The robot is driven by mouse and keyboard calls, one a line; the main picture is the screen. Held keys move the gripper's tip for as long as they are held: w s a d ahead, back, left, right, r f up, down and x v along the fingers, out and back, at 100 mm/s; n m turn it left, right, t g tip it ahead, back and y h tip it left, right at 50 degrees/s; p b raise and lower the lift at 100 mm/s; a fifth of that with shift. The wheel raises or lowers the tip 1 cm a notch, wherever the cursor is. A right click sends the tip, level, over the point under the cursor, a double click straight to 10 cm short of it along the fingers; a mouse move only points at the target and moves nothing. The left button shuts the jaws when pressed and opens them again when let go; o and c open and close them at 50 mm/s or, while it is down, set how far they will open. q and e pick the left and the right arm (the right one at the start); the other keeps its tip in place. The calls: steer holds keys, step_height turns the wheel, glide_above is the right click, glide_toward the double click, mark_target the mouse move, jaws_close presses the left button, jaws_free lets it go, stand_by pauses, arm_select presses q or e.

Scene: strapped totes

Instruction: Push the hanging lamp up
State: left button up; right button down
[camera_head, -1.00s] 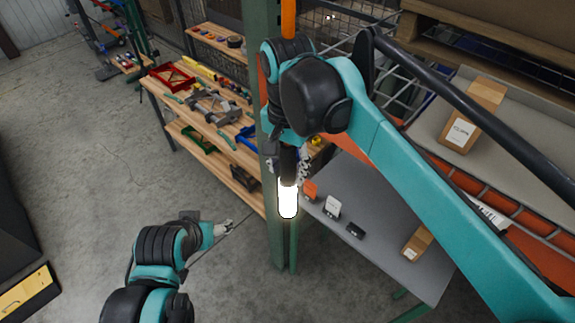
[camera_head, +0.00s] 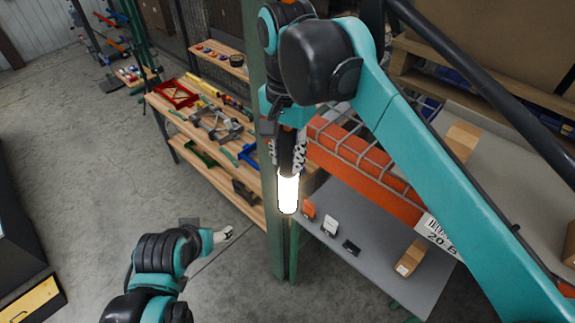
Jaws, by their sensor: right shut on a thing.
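The hanging lamp (camera_head: 288,194) is a glowing white tube with a dark upper body, in front of the green post. My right gripper (camera_head: 287,165) reaches down from above and is shut on the lamp's dark body, with a finger on each side of it. The lamp hangs upright, its lit end pointing down. My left gripper (camera_head: 226,235) is at the lower left, away from the lamp and above the floor. It is small in view, and its finger gap is not clear.
A green post (camera_head: 275,240) stands right behind the lamp. A wooden bench (camera_head: 235,187) with tools and red, green and blue trays is at left. A grey table (camera_head: 372,252) with small boxes is at right, below an orange beam and wire mesh. Floor at left is free.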

mark_target(287, 129)
step_height(287, 129, up, 11)
steer(key=p, duration=0.3)
arm_select(q)
steer(key=shift+r, duration=2.35)
arm_select(e)
steer(key=shift+w+r, duration=0.1)
steer(key=shift+r, duration=0.3)
steer(key=c, duration=1.2)
jaws_free()
